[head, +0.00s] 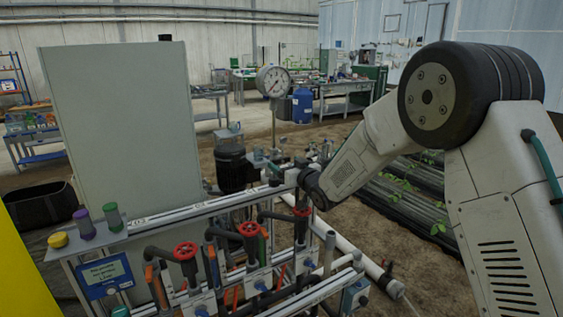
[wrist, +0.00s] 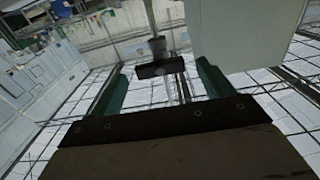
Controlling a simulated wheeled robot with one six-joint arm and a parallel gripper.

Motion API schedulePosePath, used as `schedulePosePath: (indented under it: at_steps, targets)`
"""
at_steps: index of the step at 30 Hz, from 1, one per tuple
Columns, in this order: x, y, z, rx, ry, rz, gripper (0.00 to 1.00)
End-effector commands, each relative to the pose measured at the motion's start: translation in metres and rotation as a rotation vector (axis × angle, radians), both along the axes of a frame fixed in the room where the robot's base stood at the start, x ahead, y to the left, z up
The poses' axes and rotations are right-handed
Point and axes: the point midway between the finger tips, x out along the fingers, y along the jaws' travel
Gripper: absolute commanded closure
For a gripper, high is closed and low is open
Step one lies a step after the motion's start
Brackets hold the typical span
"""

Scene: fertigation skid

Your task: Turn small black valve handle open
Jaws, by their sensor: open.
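A small black bar-shaped handle (wrist: 160,69) shows in the wrist view, on the end of a grey stem (wrist: 157,46). My gripper (wrist: 162,65) is open, with one green finger to the left of the handle and one to the right. Gaps show between the handle and both fingers. I cannot tell from this view whether the handle lies level with the fingertips or beyond them. In the head view my wrist (head: 312,187) is at the back rail of the pipe skid, and the fingers and handle are too small or hidden to make out.
Several red valve wheels (head: 186,251) stand on the pipes in front. A pressure gauge (head: 272,81) and a dark cylindrical housing (head: 231,165) rise near my wrist. A large grey panel (head: 122,125) stands at left. Soil and plant rows lie at right.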

Motion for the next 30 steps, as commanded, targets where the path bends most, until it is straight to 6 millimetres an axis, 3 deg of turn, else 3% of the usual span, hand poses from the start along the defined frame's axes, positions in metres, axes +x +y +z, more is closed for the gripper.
schedulePosePath:
  at_steps: [7, 17, 22, 30]
  targets:
    - [0.026, 0.018, 0.0, 0.0, 0.0, 0.0, 0.2]
    - [0.03, 0.021, 0.0, -0.001, 0.001, 0.0, 0.2]
    - [0.03, 0.021, 0.0, -0.001, 0.001, 0.0, 0.62]
    - [0.03, 0.02, 0.0, -0.01, -0.005, -0.001, 0.65]
